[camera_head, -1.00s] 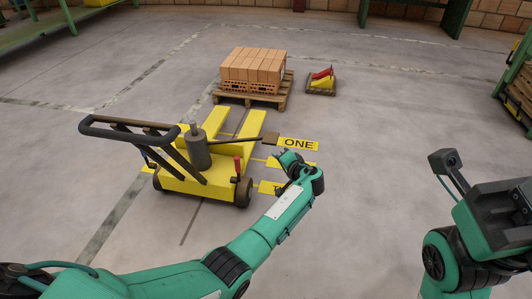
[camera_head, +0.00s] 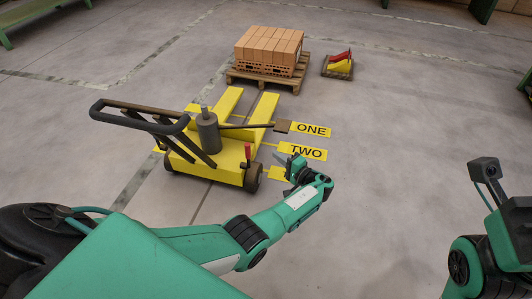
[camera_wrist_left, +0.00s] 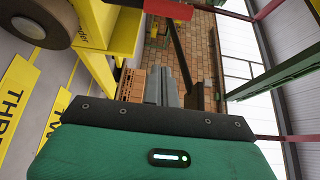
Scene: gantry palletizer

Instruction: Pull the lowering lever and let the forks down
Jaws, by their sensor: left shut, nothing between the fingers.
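The yellow pallet truck (camera_head: 205,165) stands on the floor with its two forks (camera_head: 262,108) pointing away from me, low over the ground. A small red lever (camera_head: 248,151) stands upright at its right side, near the right wheel. In the left wrist view the red lever (camera_wrist_left: 165,9) shows at the top edge, cut off. My left gripper (camera_head: 289,161) is shut and empty, to the right of the lever and apart from it. Its closed fingers (camera_wrist_left: 161,87) show in the wrist view. My right arm is at the right, its fingers not visible.
A dark bar with a brown pad (camera_head: 282,126) sticks out right from the truck's grey cylinder (camera_head: 207,132). A pallet (camera_head: 242,78) of bricks (camera_head: 268,50) stands beyond the forks, beside a small board with red and yellow wedges (camera_head: 340,66). Yellow floor labels (camera_head: 303,151) lie right of the truck.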

